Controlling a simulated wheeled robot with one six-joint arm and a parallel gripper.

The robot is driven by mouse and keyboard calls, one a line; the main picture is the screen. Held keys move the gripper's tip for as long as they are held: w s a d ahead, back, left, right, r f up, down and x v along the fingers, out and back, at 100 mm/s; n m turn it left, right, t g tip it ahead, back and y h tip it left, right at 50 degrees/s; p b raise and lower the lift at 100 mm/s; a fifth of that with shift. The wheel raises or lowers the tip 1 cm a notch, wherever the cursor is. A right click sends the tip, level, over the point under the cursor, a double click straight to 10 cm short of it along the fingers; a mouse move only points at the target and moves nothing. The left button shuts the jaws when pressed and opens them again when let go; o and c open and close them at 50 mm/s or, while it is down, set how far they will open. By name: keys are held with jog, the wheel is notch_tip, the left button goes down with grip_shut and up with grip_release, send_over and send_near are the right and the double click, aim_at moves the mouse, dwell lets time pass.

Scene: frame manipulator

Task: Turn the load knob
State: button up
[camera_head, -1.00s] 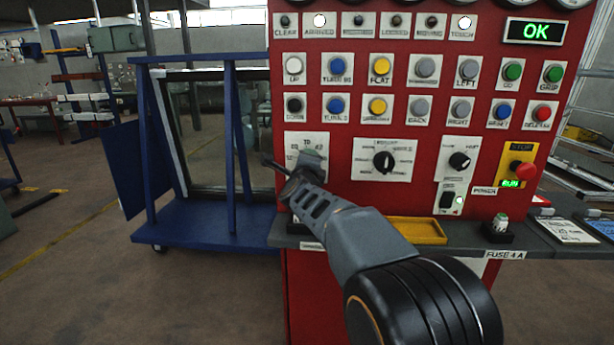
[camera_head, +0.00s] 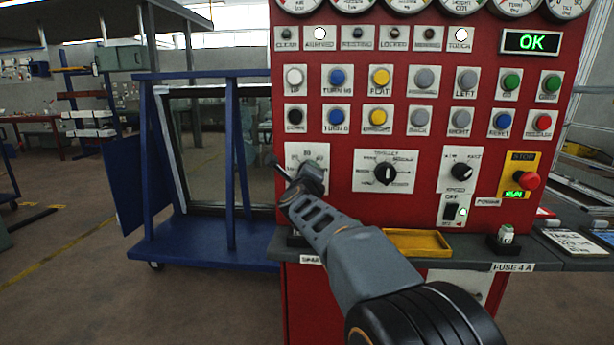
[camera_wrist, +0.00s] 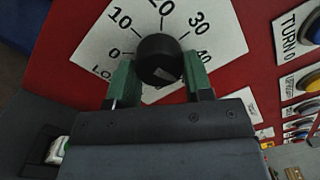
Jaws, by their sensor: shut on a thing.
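The load knob (camera_wrist: 160,60) is a round black knob on a white dial plate marked with numbers such as 10, 20, 30 and 40. In the wrist view my gripper (camera_wrist: 160,82) has its green-tipped fingers on both sides of the knob, shut on it. A pale pointer mark on the knob is partly visible near its lower side. In the head view my gripper (camera_head: 300,176) is at the lower left of the red panel, in front of the dial plate (camera_head: 293,153), and hides most of the knob.
The red panel (camera_head: 340,208) carries several buttons, lamps and gauges. A black selector knob (camera_head: 386,173) is to the right, with a red stop button (camera_head: 528,180) farther right. A yellow tray (camera_head: 418,243) lies on the ledge below. A blue rack (camera_head: 205,246) stands at left.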

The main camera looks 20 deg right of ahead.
jog(key=o, duration=0.9)
jog(key=p+v, duration=0.1)
jog(key=v, duration=1.2)
jog(key=shift+s+a+f+p, duration=0.1)
jog(key=shift+s+a+p, duration=0.05)
jog(key=shift+s+p, duration=0.2)
